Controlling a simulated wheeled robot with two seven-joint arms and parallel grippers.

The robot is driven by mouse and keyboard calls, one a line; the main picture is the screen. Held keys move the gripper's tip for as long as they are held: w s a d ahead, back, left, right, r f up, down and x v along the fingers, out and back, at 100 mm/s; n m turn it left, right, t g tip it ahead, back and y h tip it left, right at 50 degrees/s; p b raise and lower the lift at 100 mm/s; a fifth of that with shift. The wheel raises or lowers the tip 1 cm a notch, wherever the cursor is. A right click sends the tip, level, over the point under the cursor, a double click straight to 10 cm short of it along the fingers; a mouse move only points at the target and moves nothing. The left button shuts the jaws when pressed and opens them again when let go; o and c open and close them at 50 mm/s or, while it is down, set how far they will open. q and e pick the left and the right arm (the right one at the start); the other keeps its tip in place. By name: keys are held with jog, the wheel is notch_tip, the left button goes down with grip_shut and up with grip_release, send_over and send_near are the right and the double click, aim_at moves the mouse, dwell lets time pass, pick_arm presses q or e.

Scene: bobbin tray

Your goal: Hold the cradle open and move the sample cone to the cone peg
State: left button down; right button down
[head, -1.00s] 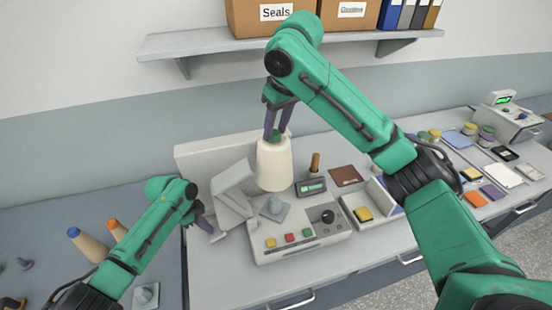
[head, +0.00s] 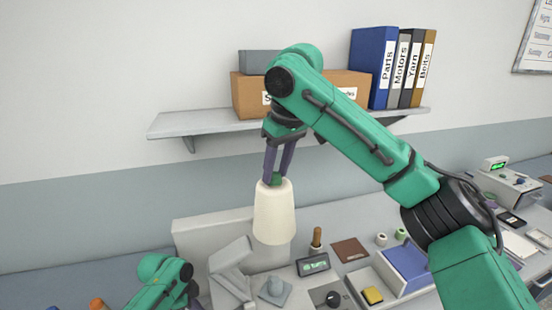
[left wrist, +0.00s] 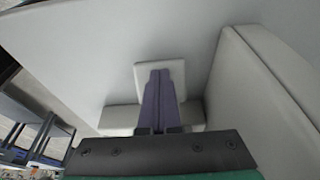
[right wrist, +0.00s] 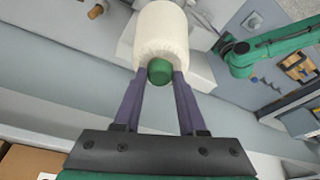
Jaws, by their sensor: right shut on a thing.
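My right gripper (head: 276,176) is shut on the green top of the cream sample cone (head: 274,213), which hangs upright in the air above the bench. In the right wrist view the green top sits between both fingers and the cone (right wrist: 161,32) extends beyond it. The pale grey tilted cradle piece (head: 230,272) stands below and left of the cone. A grey square base with a stubby peg (head: 275,289) is beside it. In the left wrist view my left gripper (left wrist: 160,75) has its fingers together, over a light grey block (left wrist: 176,68); contact is unclear.
A shelf (head: 210,122) with boxes and binders (head: 375,65) is on the wall behind the right arm. A grey upright panel (head: 195,236) stands behind the cradle.

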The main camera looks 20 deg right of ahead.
notch_tip(320, 180, down, 16)
dwell(1.1)
pick_arm(q)
jog(key=shift+d, duration=0.1)
pick_arm(e)
jog(key=s+d+r, duration=0.2)
jog(key=s+d, duration=0.4)
jog(key=d, duration=0.3)
pick_arm(q)
jog(key=shift+r, duration=0.1)
dwell(0.4)
